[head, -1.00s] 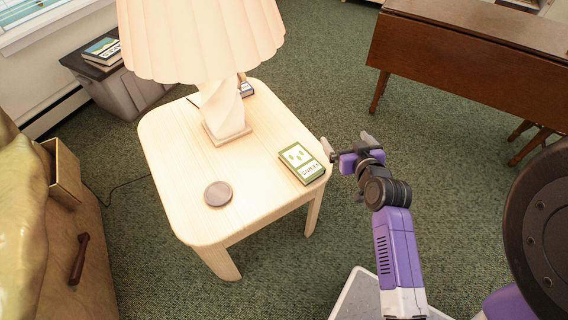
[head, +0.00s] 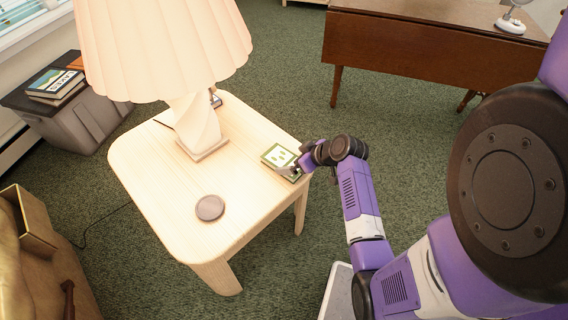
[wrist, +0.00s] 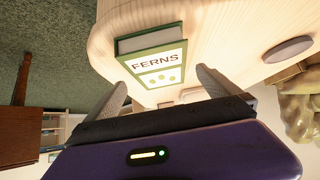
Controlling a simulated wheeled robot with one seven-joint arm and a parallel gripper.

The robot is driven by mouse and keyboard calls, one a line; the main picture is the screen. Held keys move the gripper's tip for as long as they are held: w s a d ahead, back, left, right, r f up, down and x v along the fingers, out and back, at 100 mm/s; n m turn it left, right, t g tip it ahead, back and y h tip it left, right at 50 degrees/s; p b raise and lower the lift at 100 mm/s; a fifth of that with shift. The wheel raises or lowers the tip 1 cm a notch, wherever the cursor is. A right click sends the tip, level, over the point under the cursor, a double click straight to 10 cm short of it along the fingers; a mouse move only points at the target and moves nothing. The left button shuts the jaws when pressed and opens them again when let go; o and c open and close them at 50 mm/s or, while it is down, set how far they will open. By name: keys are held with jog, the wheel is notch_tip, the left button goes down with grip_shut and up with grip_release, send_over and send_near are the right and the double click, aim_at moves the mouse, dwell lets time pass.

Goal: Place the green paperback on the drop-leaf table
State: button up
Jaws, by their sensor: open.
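The green paperback (head: 280,158) lies flat near the right edge of the pale side table (head: 172,190). In the wrist view the paperback (wrist: 151,54) shows its cover with the word FERNS. My gripper (head: 294,166) is at the book's near right side. In the wrist view the two fingers of my gripper (wrist: 162,86) are spread apart, with the book beyond and partly between their tips. I cannot tell whether they touch it. The brown drop-leaf table (head: 425,45) stands at the upper right, its front leaf hanging down.
A lamp (head: 197,125) and a round dark coaster (head: 210,208) are on the side table. A white object (head: 510,24) stands on the drop-leaf table. A grey bin (head: 65,110) with books is at the left. Green carpet lies open between the tables.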

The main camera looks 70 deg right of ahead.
aim_at(286, 160)
jog(key=x, duration=0.4)
jog(key=shift+f+b, duration=0.15)
jog(key=shift+b, duration=0.2)
jog(key=shift+c, duration=0.4)
jog(key=c, duration=1.6)
